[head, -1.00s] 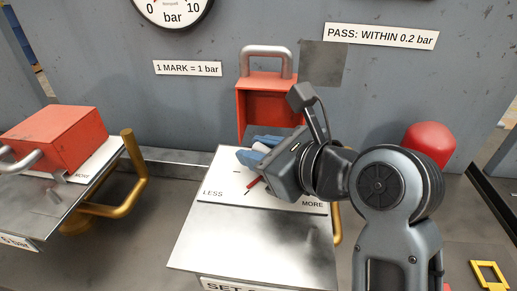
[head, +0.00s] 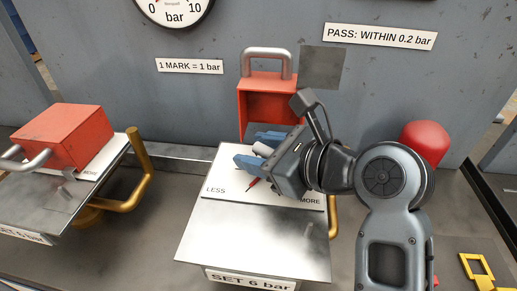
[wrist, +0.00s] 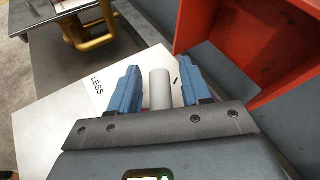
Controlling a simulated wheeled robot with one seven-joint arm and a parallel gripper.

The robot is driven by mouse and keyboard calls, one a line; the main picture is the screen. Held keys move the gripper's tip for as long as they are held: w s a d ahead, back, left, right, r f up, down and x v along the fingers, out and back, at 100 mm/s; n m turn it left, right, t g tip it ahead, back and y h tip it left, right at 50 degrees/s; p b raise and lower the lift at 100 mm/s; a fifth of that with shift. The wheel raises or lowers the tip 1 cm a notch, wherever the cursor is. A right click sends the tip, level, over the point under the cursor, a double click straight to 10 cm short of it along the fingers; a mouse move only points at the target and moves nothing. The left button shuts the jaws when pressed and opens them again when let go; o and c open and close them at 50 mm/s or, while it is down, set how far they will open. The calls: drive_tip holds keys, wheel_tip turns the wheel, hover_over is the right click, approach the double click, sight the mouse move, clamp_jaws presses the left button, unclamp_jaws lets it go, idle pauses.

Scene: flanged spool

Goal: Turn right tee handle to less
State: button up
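The right tee handle (head: 262,149) shows as a pale grey cylinder above the white LESS/MORE plate (head: 228,172). In the wrist view the handle (wrist: 160,88) stands between the two blue fingers of my gripper (wrist: 160,84), with a narrow gap on each side. My gripper (head: 259,149) is open around it in the head view too. A red pointer (head: 252,184) shows on the plate between LESS at left and MORE at right. The handle's lower part is hidden by my gripper.
A red open cover (head: 262,100) with a grey handle stands just behind the plate. At left is another station with a closed red box (head: 65,137) and a brass bar (head: 145,170). A red dome (head: 427,140) is behind my arm.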

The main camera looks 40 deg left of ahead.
drive_tip(key=shift+v, duration=3.9)
